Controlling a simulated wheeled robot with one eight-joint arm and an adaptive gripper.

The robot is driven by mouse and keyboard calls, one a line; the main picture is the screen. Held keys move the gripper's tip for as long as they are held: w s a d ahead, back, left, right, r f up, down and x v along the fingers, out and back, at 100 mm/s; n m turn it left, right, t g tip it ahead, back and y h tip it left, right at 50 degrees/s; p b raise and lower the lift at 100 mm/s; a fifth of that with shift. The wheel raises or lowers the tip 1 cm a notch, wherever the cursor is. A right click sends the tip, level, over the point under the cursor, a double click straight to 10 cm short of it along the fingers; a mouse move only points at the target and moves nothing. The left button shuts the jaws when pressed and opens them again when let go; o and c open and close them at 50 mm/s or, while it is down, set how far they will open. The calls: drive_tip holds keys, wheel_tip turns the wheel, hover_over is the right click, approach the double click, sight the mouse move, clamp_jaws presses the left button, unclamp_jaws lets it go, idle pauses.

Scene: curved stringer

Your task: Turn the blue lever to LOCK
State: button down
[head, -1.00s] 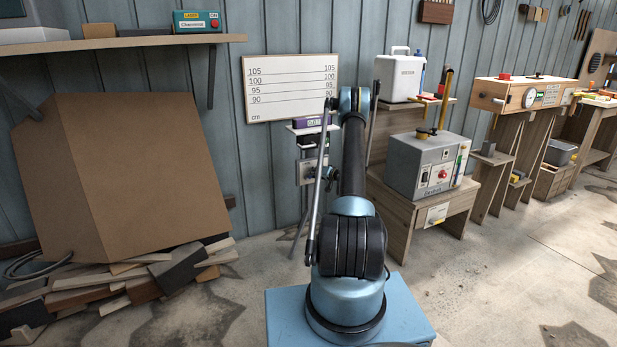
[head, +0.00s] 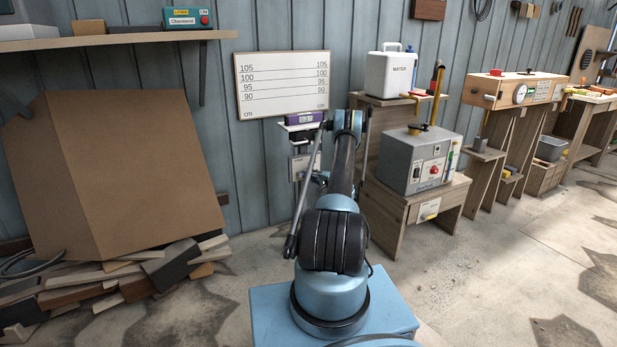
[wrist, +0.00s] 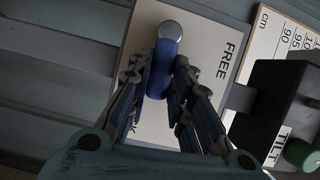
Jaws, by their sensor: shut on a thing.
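The blue lever (wrist: 161,68) shows in the wrist view, with a round silver end (wrist: 170,31) at its top. My gripper (wrist: 161,82) is shut on the lever, one finger on each side. Behind it is a pale plate (wrist: 205,48) reading FREE to the right of the lever. Another label at the lower left is mostly hidden by my gripper; only a last letter like K shows.
A dark box marked TILT (wrist: 277,100) with a green knob (wrist: 302,153) is close right of my gripper. A grey machine (head: 418,160) on a wooden stand is to the right. A wood pile (head: 120,280) lies left.

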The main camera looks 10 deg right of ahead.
drive_tip(key=shift+d+f+m, duration=0.2)
drive_tip(key=shift+f+m, duration=0.1)
drive_tip(key=shift+m, duration=0.2)
drive_tip(key=c, duration=1.4)
unclamp_jaws()
drive_tip(key=shift+c, duration=0.2)
drive_tip(key=v, duration=1.1)
drive_tip(key=shift+s+d+f, duration=0.2)
drive_tip(key=shift+s+d, duration=0.05)
drive_tip(key=shift+s, duration=0.1)
drive_tip(key=shift+r, duration=0.1)
